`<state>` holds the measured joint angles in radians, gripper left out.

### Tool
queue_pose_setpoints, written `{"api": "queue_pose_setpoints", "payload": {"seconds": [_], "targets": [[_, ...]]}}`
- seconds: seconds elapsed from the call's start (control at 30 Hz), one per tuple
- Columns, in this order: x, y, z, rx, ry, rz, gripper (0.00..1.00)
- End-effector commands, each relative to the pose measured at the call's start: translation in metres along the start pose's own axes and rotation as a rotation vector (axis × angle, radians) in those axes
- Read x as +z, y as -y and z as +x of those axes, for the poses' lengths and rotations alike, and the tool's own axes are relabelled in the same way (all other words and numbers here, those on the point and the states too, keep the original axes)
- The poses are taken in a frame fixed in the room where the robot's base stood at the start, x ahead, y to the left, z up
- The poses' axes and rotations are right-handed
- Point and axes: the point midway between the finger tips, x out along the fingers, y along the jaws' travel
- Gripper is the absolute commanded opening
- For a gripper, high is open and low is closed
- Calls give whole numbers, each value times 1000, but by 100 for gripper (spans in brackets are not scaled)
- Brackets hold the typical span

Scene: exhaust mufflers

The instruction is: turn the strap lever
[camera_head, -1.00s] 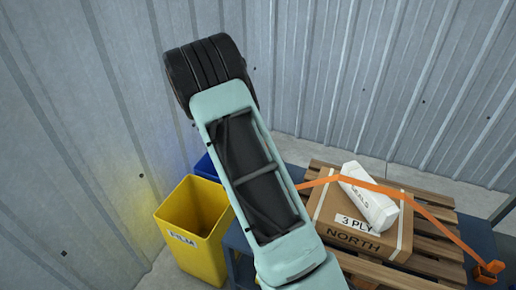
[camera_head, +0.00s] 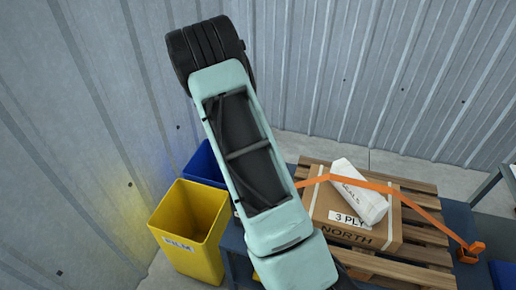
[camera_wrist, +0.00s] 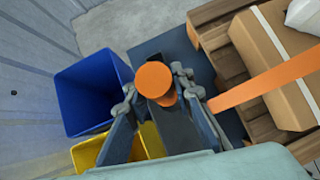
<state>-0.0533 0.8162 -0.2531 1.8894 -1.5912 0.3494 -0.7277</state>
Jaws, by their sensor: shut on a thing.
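An orange strap (camera_head: 420,207) runs over a brown carton (camera_head: 375,232) on a wooden pallet, down to an orange buckle (camera_head: 470,252) at the right. In the wrist view, the strap (camera_wrist: 268,82) leads left toward my gripper. My gripper (camera_wrist: 157,88) is shut on an orange round-ended part, which I take as the strap lever (camera_wrist: 153,77), sticking up between the two fingers. Where the lever joins the strap is hidden by the fingers. In the head view, my own arm hides my gripper and the lever.
A white wrapped block (camera_head: 358,190) lies on the carton, partly under the strap. A yellow bin (camera_head: 188,232) and a blue bin (camera_wrist: 90,92) stand left of the pallet (camera_head: 425,190). Corrugated walls close off the left and back.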

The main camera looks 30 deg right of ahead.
Motion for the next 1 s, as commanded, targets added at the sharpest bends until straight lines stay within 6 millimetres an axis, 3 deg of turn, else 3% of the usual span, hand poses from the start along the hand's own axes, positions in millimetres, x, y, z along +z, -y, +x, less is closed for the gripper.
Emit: {"api": "queue_pose_setpoints", "payload": {"seconds": [0.07, 0.1, 0.27, 0.67, 1.0], "targets": [[1, -1, 0, 3, 2, 0, 0], [1, -1, 0, 2, 2, 0, 23], [1, -1, 0, 1, 2, 0, 40], [1, -1, -7, 1, 2, 1, 40], [1, -2, -63, 5, 3, 2, 40]]}}
